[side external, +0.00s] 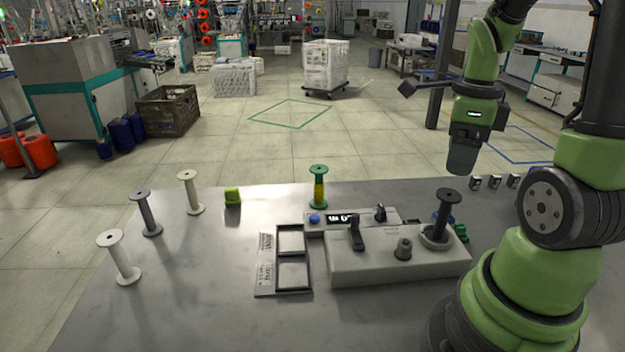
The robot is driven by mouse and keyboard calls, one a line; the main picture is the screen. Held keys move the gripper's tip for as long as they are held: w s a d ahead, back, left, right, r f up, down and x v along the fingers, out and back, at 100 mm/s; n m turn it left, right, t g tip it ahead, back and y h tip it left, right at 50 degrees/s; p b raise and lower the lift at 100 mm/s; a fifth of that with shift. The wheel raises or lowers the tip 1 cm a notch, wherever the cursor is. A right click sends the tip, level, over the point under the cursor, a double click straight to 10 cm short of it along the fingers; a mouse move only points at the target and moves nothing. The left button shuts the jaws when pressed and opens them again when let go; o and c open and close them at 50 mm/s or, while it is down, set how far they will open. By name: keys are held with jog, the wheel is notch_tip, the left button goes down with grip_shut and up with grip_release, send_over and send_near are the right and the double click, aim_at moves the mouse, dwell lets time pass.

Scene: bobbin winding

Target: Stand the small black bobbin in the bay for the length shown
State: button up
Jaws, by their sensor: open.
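A two-bay tray (257,290) lies left of the unit. Its far bay (291,240) and near bay (293,275) are both empty. Labels are on the tray's left strip, too small to read surely. A small lit display (342,218) sits behind the unit; its digits are not clearly legible. My gripper (462,160) hangs open and empty above and behind the black bobbin, well clear of it. Its fingertips are hard to make out.
A white bobbin (120,258), a grey bobbin (147,214) and a cream bobbin (191,192) stand at the left. A yellow-green block (232,196) and a green-and-yellow bobbin (318,187) stand farther back. A black lever (356,233) rises from the unit. The front-left table is clear.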

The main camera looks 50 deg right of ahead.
aim_at(449, 194)
jog(key=shift+f, duration=3.6)
jog(key=shift+r, duration=0.1)
jog(key=c, duration=0.6)
jog(key=shift+r, duration=2.5)
jog(key=shift+c, duration=0.2)
jog(key=w+a+n, duration=0.3)
jog(key=w, duration=1.1)
jog(key=w+a+f+n, duration=0.3)
jog(key=w+a, duration=0.7)
jog(key=shift+w+a+f, duration=0.1)
jog(key=shift+a+f, duration=0.15)
jog(key=shift+f, duration=0.9)
jog(key=shift+a+f, duration=0.25)
jog(key=shift+f, duration=0.9)
